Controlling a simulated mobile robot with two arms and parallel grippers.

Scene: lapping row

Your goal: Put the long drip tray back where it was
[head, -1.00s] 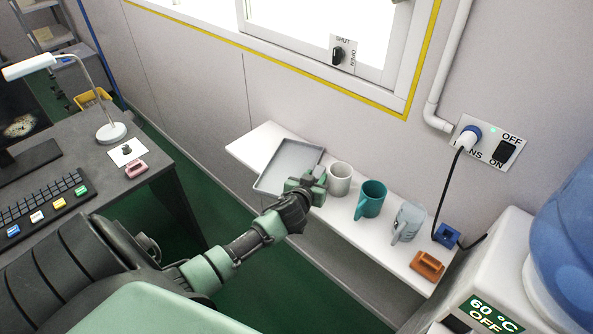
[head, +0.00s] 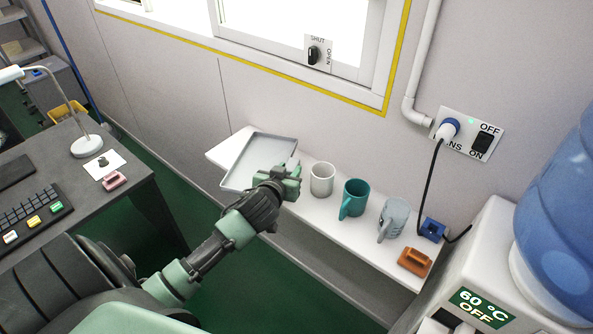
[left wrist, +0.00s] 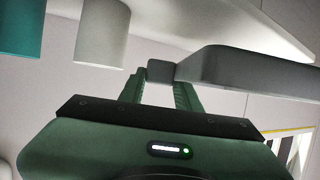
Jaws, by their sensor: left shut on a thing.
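The long drip tray (head: 240,182) is a shallow grey tray with a raised rim, over the left end of the white shelf. Its near-left corner sticks out past the shelf's front edge. My left gripper (head: 287,178) is shut on its right end, close to the white mug. In the left wrist view the tray (left wrist: 255,70) reaches to the right from between the fingertips (left wrist: 163,75). I cannot tell whether the tray touches the shelf or hangs just above it. My right gripper is not in view.
On the white shelf (head: 310,212), right of the tray, stand a white mug (head: 321,180), a teal mug (head: 355,199) and a grey mug (head: 394,220). Beyond them are an orange block (head: 414,262), a blue block (head: 432,229) and the water dispenser (head: 490,260). The shelf's far-left tip is bare.

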